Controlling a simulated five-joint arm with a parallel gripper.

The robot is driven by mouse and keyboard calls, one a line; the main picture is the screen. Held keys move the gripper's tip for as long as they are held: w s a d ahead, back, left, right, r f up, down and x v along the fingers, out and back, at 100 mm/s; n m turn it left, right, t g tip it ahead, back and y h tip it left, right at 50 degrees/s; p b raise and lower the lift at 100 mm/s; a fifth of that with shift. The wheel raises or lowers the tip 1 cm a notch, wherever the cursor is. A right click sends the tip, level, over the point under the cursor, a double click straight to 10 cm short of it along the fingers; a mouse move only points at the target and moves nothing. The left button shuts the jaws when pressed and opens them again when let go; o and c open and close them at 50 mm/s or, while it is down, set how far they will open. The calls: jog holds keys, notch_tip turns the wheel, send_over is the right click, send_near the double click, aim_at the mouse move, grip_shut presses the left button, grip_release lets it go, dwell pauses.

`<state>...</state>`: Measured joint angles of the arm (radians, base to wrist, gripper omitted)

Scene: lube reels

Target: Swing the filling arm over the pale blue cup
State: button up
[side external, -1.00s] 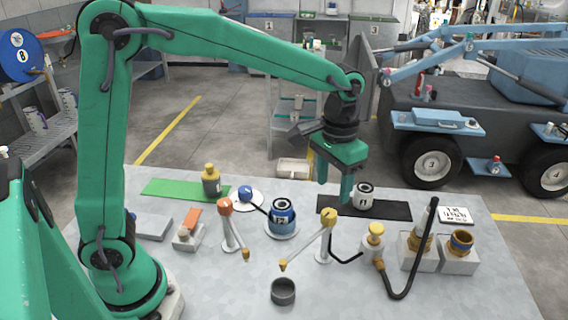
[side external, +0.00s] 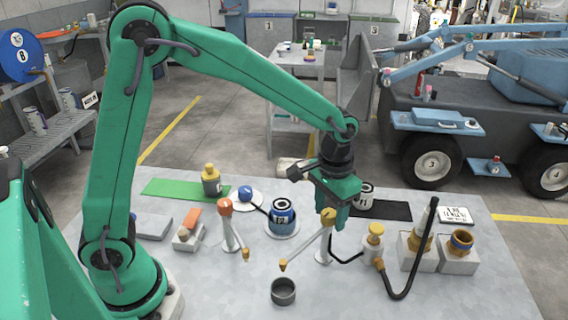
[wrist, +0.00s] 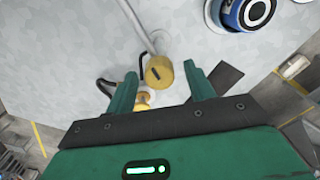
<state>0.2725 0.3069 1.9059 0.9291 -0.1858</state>
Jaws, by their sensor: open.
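A filling arm with a yellow knob (side external: 328,216) stands on a white post. Its white arm slopes down left to a yellow nozzle (side external: 283,265) just above and behind a small dark grey cup (side external: 283,293). In the wrist view, the knob (wrist: 158,72) shows between the open fingers (wrist: 160,78). I cannot tell whether they touch it.
A second arm with an orange knob (side external: 225,207) stands to the left. A yellow-capped bottle (side external: 375,240) and a black hose (side external: 408,285) are close on the right. A can marked 11 (side external: 364,202) stands on a black mat behind my gripper. The front of the table is mostly clear.

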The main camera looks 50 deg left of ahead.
grip_shut()
jog(key=shift+m, duration=0.4)
jog(key=m, duration=0.3)
jog(key=shift+m, duration=0.3)
jog(key=m, duration=0.4)
jog(key=shift+m, duration=0.3)
jog(key=m, duration=0.4)
jog(key=shift+d+r, duration=0.1)
jog(key=m, duration=0.5)
jog(key=shift+s, duration=0.1)
